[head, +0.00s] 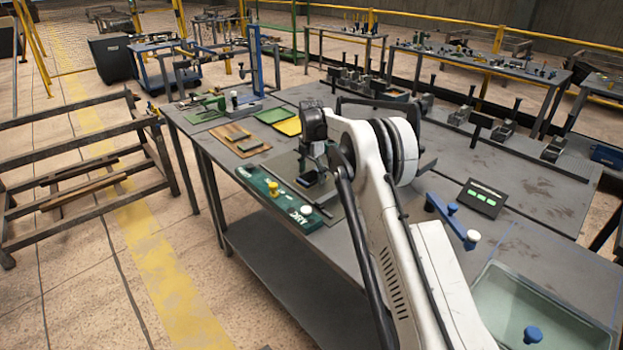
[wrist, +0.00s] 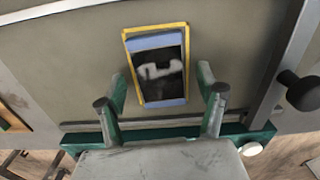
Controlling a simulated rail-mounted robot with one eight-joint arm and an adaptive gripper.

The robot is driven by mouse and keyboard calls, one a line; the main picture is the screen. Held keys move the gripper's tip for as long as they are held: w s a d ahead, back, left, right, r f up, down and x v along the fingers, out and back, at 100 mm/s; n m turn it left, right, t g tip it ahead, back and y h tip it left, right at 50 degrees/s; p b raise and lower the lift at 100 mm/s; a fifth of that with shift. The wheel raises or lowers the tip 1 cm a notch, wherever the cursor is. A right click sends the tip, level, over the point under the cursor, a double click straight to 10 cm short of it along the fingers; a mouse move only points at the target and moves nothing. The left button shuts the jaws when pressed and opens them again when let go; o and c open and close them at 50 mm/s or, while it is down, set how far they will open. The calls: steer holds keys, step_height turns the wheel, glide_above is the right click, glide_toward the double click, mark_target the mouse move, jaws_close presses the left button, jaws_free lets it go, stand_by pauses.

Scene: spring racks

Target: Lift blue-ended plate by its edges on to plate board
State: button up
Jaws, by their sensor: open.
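The blue-ended plate (wrist: 163,75) lies on a grey surface in the wrist view. It has a dark middle with a pale mark, a blue band at each end and a yellow line along its outer edges. My gripper (wrist: 161,84) is open, with one green finger on either side of the plate and a gap to each long edge. The height of the fingertips above it is hard to tell. In the head view the plate (head: 308,179) shows as a small dark and blue piece under my gripper (head: 311,168). I cannot tell for certain which piece is the plate board.
A green lettered fixture (head: 285,197) with yellow and white knobs lies at the bench's front edge. A brown board (head: 239,139) and a green and yellow tray (head: 274,116) lie farther back. A black panel (head: 482,198), a blue lever (head: 450,217) and a glass-like bin (head: 530,315) stand to the right.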

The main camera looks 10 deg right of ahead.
steer(key=shift+f, duration=0.25)
jaws_close()
stand_by(0.3)
steer(key=shift+r, duration=0.15)
